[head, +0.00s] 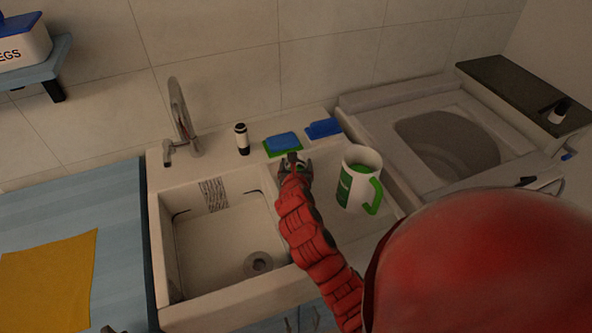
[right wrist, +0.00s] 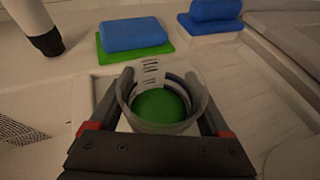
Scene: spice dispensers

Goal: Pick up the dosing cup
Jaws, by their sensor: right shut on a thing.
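The dosing cup (right wrist: 165,105) is a clear round cup with dark marks on its wall and green at the bottom. In the right wrist view it sits between the fingers of my right gripper (right wrist: 165,110), which is shut on it. In the head view my right gripper (head: 293,163) is at the back of the sink unit, near the sink's right edge, and mostly hides the cup. Whether the cup touches the surface below is unclear. My left gripper is not clearly seen.
A white mug with green handle (head: 358,182) stands right of my gripper. Behind are a blue sponge on green (head: 281,143), another blue sponge (head: 323,128) and a black-and-white bottle (head: 242,139). The sink basin (head: 225,245) with its tap (head: 181,120) lies to the left.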

